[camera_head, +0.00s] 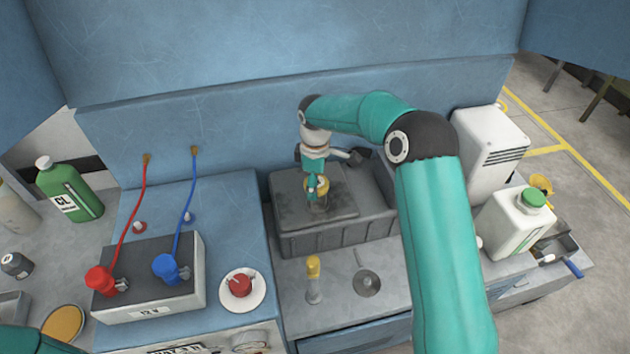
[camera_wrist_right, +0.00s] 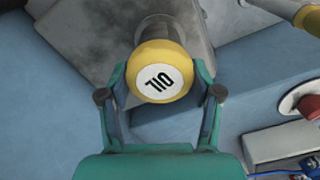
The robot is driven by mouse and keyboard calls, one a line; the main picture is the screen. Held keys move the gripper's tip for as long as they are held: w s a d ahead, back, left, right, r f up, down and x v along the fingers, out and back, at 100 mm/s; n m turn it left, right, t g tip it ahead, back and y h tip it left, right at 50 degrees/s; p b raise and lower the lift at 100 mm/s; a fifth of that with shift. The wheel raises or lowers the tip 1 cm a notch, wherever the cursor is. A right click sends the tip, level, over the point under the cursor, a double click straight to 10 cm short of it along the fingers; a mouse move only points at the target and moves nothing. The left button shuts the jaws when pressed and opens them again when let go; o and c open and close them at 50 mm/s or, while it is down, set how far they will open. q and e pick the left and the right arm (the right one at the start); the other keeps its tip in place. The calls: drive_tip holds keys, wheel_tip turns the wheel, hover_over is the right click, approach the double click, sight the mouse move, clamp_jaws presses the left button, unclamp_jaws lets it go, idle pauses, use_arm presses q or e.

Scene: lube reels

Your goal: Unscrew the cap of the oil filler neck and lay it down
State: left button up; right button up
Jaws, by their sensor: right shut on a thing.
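The oil filler cap (camera_wrist_right: 160,72) is round and yellow, with a white disc reading "OIL". In the right wrist view it covers the end of the grey filler neck (camera_wrist_right: 158,27); I cannot tell whether its thread is engaged. My right gripper (camera_wrist_right: 162,85) is shut on the cap, one finger on each side. In the head view the right gripper (camera_head: 317,190) points down over the dark grey engine block (camera_head: 291,207), with the yellow cap (camera_head: 325,183) partly hidden by the fingers. My left gripper is out of view.
A yellow-topped fitting (camera_head: 313,266) and a round drain (camera_head: 366,283) are on the grey counter in front. A battery (camera_head: 150,300) with red and blue clamps stands left. A white jug (camera_head: 517,222) with a green cap stands right. Bare counter shows between the fitting and the drain.

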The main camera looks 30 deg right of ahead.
drive_tip(key=shift+s+a+f, duration=0.1)
drive_tip(key=shift+s+f, duration=0.1)
drive_tip(key=shift+f, duration=0.1)
drive_tip(key=shift+n+p, duration=0.3)
drive_tip(key=shift+n, duration=0.8)
drive_tip(key=n, duration=0.3)
drive_tip(key=shift+s, duration=0.1)
drive_tip(key=shift+n+p, duration=0.45)
drive_tip(key=shift+n, duration=0.45)
drive_tip(key=n, duration=0.3)
drive_tip(key=shift+f, duration=0.1)
